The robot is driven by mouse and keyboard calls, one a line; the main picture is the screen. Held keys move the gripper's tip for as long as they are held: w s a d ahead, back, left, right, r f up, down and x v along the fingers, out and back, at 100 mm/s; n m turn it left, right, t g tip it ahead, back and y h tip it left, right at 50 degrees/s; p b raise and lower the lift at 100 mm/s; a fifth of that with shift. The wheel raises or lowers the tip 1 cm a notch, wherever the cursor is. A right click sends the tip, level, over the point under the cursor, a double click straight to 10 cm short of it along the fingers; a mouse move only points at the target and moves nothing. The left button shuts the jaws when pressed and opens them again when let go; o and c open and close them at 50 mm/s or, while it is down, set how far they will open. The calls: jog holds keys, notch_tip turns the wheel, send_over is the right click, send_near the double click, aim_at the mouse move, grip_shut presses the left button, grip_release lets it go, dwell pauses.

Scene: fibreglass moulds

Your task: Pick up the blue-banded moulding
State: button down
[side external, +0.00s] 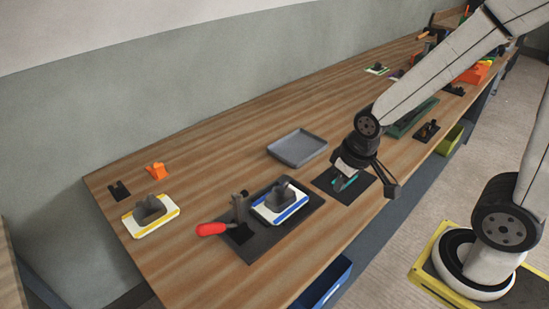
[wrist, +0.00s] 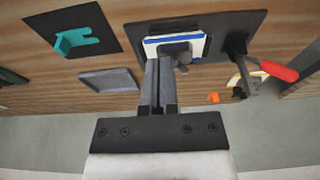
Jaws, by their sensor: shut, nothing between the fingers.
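The blue-banded moulding (side external: 281,202) is a white flanged piece with a blue band and a grey raised middle. It sits on a black base plate (side external: 262,241) beside a clamp with a red handle (side external: 211,229). It also shows in the wrist view (wrist: 196,47), partly hidden behind my fingers. My gripper (wrist: 158,62) is shut and empty. In the side external view, my gripper (side external: 340,182) is to the right of the moulding, apart from it, above a black mat with a teal hook-shaped piece; its fingertips are hard to make out there.
The teal piece (wrist: 78,41) lies on the black mat (wrist: 45,22). A grey tray (side external: 298,148) lies behind. A yellow-banded moulding (side external: 168,212) and an orange piece (side external: 157,170) are at the left. Bench between them is clear. A blue bin (side external: 325,285) hangs below the front edge.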

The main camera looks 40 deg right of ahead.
jog(key=shift+c, duration=1.4)
grip_release()
